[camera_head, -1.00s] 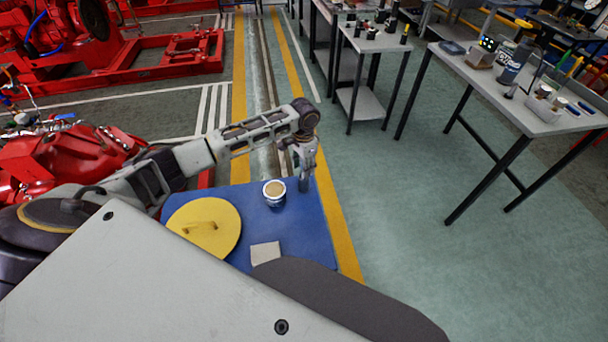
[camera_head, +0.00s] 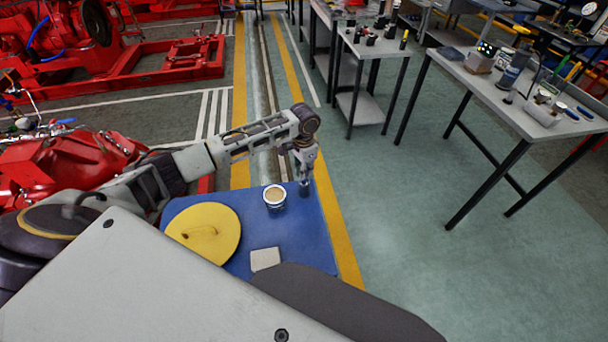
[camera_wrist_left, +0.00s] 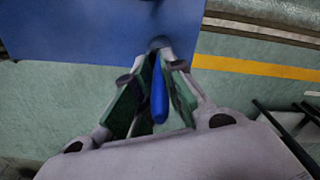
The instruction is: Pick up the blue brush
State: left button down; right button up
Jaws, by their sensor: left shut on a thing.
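The blue brush (camera_wrist_left: 159,95) shows in the left wrist view as a long blue handle between the two fingers of my left gripper (camera_wrist_left: 160,68). The gripper is shut on it. In the head view my left gripper (camera_head: 304,180) points down at the right edge of the blue tabletop (camera_head: 300,235). The brush cannot be made out clearly there, and its far end is hidden by the fingers in the wrist view. My right gripper is not in view.
On the blue top are a small can (camera_head: 274,197) just left of the gripper, a round yellow lid (camera_head: 203,234) and a pale square block (camera_head: 265,259). A grey workbench (camera_head: 530,115) with tools stands at right. Red machinery (camera_head: 120,70) stands at left. Green floor between is clear.

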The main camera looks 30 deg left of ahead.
pick_arm(q)
jog(key=shift+r, duration=5)
jog(key=shift+a, duration=0.1)
